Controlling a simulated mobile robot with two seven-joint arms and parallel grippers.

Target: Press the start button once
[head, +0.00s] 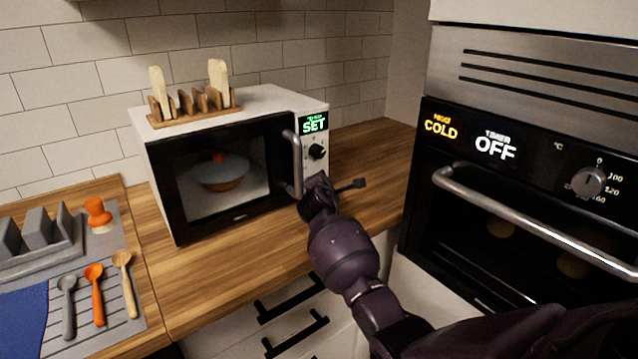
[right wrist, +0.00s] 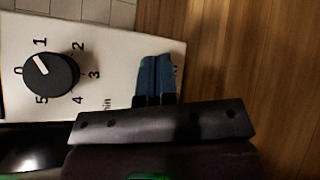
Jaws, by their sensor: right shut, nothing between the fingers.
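The microwave (head: 235,165) stands on the wooden counter with its door closed. Its control panel, at the right of its front, has a lit display reading SET (head: 314,124) and a dark dial (head: 317,151). My right gripper (head: 316,180) is shut and empty, at the lower part of the panel below the dial. In the right wrist view its bluish fingertips (right wrist: 156,65) lie over the panel; I cannot tell if they touch it. The start button is not visible. My left gripper is not in view.
A wooden rack (head: 195,104) stands on the microwave. The door handle (head: 293,165) is just left of my right gripper. An oven (head: 530,200) is at the right. Spoons (head: 96,290) lie on a grey mat at the left. The counter right of the microwave is clear.

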